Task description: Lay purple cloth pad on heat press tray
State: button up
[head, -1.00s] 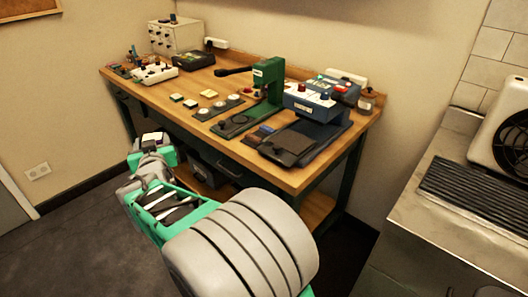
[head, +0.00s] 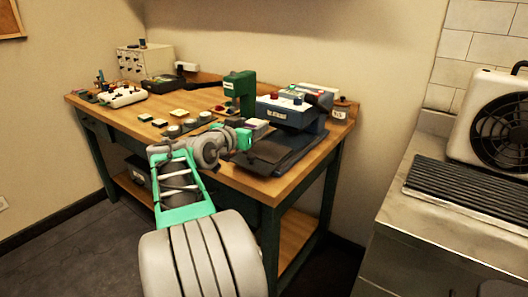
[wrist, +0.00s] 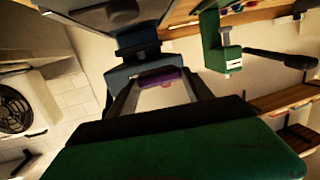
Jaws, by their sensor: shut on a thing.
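My gripper (wrist: 160,88) is shut on the purple cloth pad (wrist: 158,76), which shows between the fingertips in the wrist view. In the head view my gripper (head: 252,130) is above the table at the near left side of the blue heat press (head: 288,110). The dark heat press tray (head: 278,156) lies low in front of that press, partly hidden by my gripper. The pad is held up, apart from the tray as far as I can tell. The blue press also shows ahead of the fingers in the wrist view (wrist: 128,72).
A green hand press (head: 240,90) stands just left of the blue press, behind my wrist. Several small pads (head: 180,113) lie on the wooden table (head: 205,97) further left. A jar (head: 340,108) stands at the right. A metal counter (head: 400,215) is apart on the right.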

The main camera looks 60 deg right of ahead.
send_over(264, 154)
notch_tip(264, 154, down, 5)
jog(key=shift+f, duration=0.15)
jog(key=shift+f+b, duration=0.4)
jog(key=shift+f, duration=1.05)
jog(key=shift+f, duration=0.25)
jog(key=o, duration=1.4)
jog(key=shift+r, duration=0.1)
